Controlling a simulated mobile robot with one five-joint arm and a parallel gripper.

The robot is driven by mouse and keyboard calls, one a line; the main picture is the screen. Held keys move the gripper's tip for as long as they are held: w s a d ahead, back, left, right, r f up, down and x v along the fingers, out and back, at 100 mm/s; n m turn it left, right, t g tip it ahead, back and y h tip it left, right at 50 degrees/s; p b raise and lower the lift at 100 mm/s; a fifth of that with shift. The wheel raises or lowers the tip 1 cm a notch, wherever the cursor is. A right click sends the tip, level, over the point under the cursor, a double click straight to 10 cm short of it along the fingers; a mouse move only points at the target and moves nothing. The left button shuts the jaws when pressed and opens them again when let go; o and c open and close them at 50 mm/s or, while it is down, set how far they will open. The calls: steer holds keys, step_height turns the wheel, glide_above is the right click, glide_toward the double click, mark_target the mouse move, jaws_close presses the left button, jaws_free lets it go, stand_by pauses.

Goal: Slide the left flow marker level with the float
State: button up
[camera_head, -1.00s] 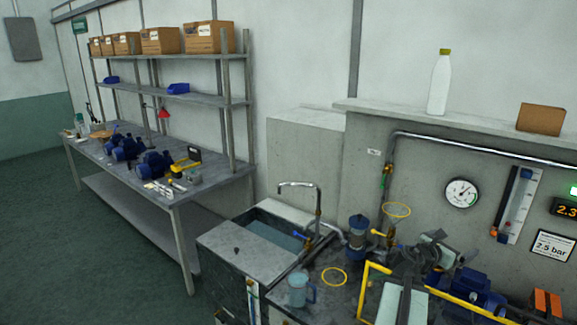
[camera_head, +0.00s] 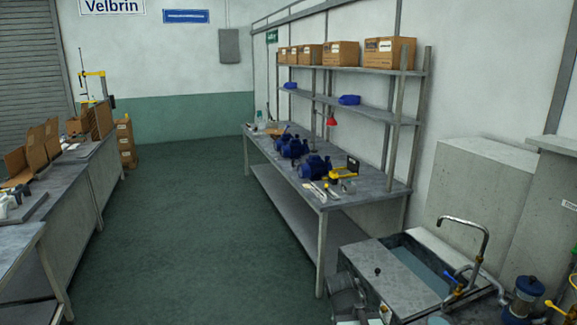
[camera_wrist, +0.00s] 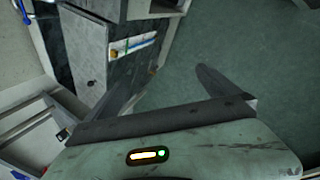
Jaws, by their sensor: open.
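The flow gauge with the left flow marker and the float is not in the head view now. My gripper (camera_wrist: 115,48) shows in the wrist view, with its two dark fingers spread apart and nothing between them. A pale strip with a blue line and a yellow-orange part (camera_wrist: 132,45) shows beyond the fingers, on a dark cabinet side; I cannot tell more about it.
In the head view, a sink (camera_head: 405,275) with a tap (camera_head: 484,243) stands at lower right. A workbench (camera_head: 365,185) with blue pumps (camera_head: 314,166) stands behind it. Another bench (camera_head: 85,185) is at left. Green floor (camera_head: 190,220) lies clear between them.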

steer(key=s+a+f+m+g+y, duration=0.2)
steer(key=s+a+m, duration=0.4)
steer(key=m, duration=0.4)
steer(key=shift+s+f+g+y, duration=0.2)
steer(key=shift+s+g+y, duration=0.5)
steer(key=shift+s+g, duration=0.2)
